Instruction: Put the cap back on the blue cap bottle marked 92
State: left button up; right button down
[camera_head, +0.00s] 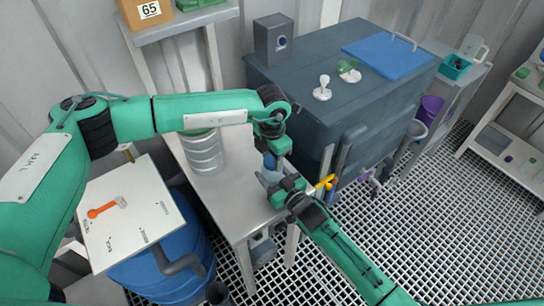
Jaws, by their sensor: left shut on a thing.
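A small bottle (265,178), pale and mostly hidden, is between my two grippers above the right part of the metal bench. The number on it cannot be read. My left gripper (271,160) points down from above and is shut on the blue cap (270,163), which shows at the bottle's top. Whether the cap touches the bottle's neck cannot be told. My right gripper (278,186) reaches in from the lower right and is beside the bottle's body. Its fingers are largely hidden, so its grip cannot be told.
The metal bench (222,210) carries a ribbed steel canister (203,152) left of the grippers. A large dark tank (330,85) stands behind and right. A yellow valve handle (325,183) is close to my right gripper. A white board with an orange tool (105,208) lies over a blue barrel (165,280).

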pick_arm(q)
jog(key=o, duration=1.2)
jog(key=shift+c, duration=0.2)
jog(key=shift+r, duration=0.15)
notch_tip(320, 180, up, 12)
pick_arm(e)
jog(key=shift+c, duration=2.1)
grip_release()
pick_arm(q)
jog(key=shift+f+b, duration=1.25)
jog(key=shift+f, duration=0.1)
pick_arm(e)
jog(key=v, duration=1.4)
